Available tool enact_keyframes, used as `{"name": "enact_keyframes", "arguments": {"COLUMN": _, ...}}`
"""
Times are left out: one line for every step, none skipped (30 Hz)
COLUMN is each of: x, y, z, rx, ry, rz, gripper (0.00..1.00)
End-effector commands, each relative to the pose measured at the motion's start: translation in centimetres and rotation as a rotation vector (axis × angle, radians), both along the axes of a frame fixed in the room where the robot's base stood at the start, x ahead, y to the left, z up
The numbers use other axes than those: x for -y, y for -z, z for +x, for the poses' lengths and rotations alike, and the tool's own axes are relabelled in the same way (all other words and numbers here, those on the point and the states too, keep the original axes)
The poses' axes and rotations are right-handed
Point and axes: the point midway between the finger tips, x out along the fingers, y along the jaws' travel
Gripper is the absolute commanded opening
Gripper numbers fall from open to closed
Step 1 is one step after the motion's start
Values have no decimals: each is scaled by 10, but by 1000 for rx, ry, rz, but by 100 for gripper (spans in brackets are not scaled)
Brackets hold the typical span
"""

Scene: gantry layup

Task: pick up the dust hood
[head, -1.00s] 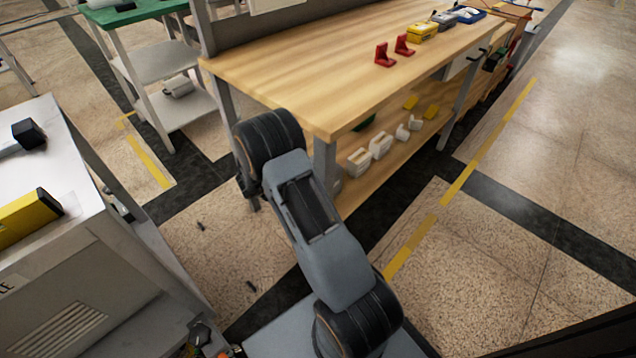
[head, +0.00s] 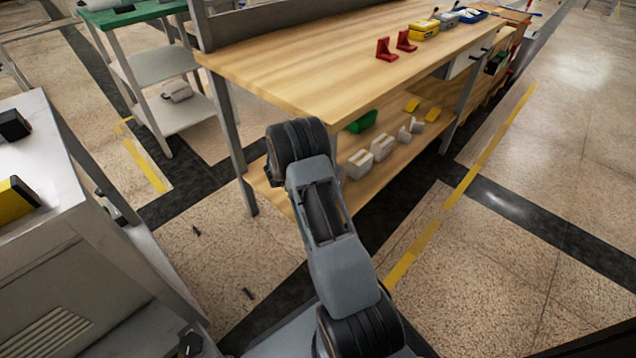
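I cannot pick out the dust hood with certainty in the head view. Small white and grey parts (head: 382,147) stand on the lower shelf of the wooden bench (head: 300,70), with a green part (head: 362,121) and yellow parts (head: 432,114) near them. A pale lump also lies on the lower shelf of the green-topped cart (head: 177,91). My arm reaches up from the bottom edge, in front of the bench's near end. My gripper does not show, so its opening and anything in it are hidden.
Red brackets (head: 386,50), a yellow case (head: 424,29) and a blue tray (head: 468,15) sit on the benchtop. A pale cabinet (head: 60,235) at left carries a black box (head: 12,125) and a yellow item (head: 17,204). The floor (head: 540,260) at right is clear.

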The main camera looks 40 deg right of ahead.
Motion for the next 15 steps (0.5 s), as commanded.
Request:
{"name": "enact_keyframes", "arguments": {"x": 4, "y": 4, "z": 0, "rx": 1, "ry": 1, "rz": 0, "gripper": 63}}
{"name": "enact_keyframes", "arguments": {"x": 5, "y": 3, "z": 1, "rx": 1, "ry": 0, "rz": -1, "gripper": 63}}
{"name": "enact_keyframes", "arguments": {"x": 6, "y": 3, "z": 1, "rx": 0, "ry": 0, "rz": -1, "gripper": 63}}
{"name": "enact_keyframes", "arguments": {"x": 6, "y": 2, "z": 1, "rx": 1, "ry": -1, "rz": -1, "gripper": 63}}
{"name": "enact_keyframes", "arguments": {"x": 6, "y": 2, "z": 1, "rx": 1, "ry": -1, "rz": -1, "gripper": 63}}
{"name": "enact_keyframes", "arguments": {"x": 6, "y": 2, "z": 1, "rx": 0, "ry": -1, "rz": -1, "gripper": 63}}
{"name": "enact_keyframes", "arguments": {"x": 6, "y": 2, "z": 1, "rx": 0, "ry": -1, "rz": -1, "gripper": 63}}
{"name": "enact_keyframes", "arguments": {"x": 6, "y": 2, "z": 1, "rx": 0, "ry": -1, "rz": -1, "gripper": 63}}
{"name": "enact_keyframes", "arguments": {"x": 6, "y": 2, "z": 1, "rx": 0, "ry": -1, "rz": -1, "gripper": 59}}
{"name": "enact_keyframes", "arguments": {"x": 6, "y": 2, "z": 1, "rx": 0, "ry": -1, "rz": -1, "gripper": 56}}
{"name": "enact_keyframes", "arguments": {"x": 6, "y": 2, "z": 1, "rx": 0, "ry": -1, "rz": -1, "gripper": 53}}
{"name": "enact_keyframes", "arguments": {"x": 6, "y": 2, "z": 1, "rx": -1, "ry": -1, "rz": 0, "gripper": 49}}
{"name": "enact_keyframes", "arguments": {"x": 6, "y": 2, "z": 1, "rx": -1, "ry": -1, "rz": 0, "gripper": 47}}
{"name": "enact_keyframes", "arguments": {"x": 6, "y": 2, "z": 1, "rx": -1, "ry": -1, "rz": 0, "gripper": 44}}
{"name": "enact_keyframes", "arguments": {"x": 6, "y": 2, "z": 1, "rx": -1, "ry": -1, "rz": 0, "gripper": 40}}
